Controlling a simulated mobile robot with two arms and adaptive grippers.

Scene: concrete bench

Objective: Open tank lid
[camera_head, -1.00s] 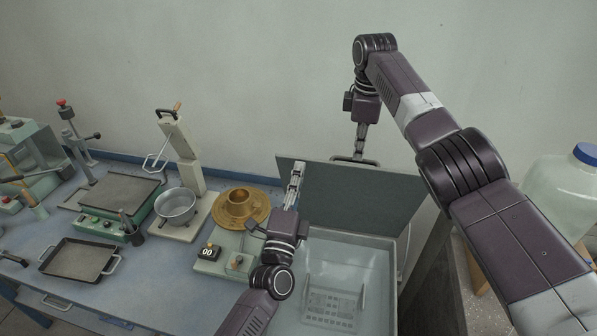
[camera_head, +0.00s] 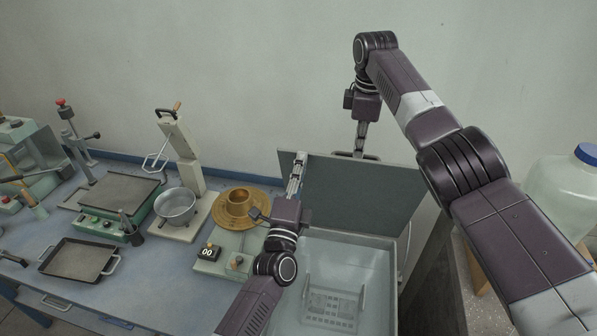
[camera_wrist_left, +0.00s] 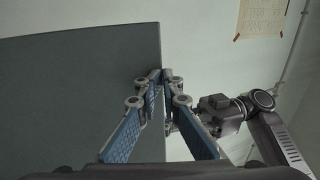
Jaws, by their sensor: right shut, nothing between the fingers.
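The tank (camera_head: 398,270) is a pale open box at the front right, with its lid (camera_head: 350,197), a flat dark grey panel, raised steeply at its back. A handle (camera_head: 345,155) sits on the lid's top edge. My left gripper (camera_head: 297,160) is in front of the lid near its left end, fingers pointing up. The lid (camera_wrist_left: 80,90) fills the left of the left wrist view, its edge running behind my left fingertips (camera_wrist_left: 161,78); whether they touch or grip it is unclear. My right gripper (camera_head: 361,140) points down at the handle, shut and empty.
A perforated rack (camera_head: 335,303) lies inside the tank. Left of it are a small device with a display (camera_head: 210,253), a brass flanged part (camera_head: 240,203), a metal pot (camera_head: 176,206) and a black tray (camera_head: 78,262). A blue-capped jug (camera_head: 560,190) stands at the right.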

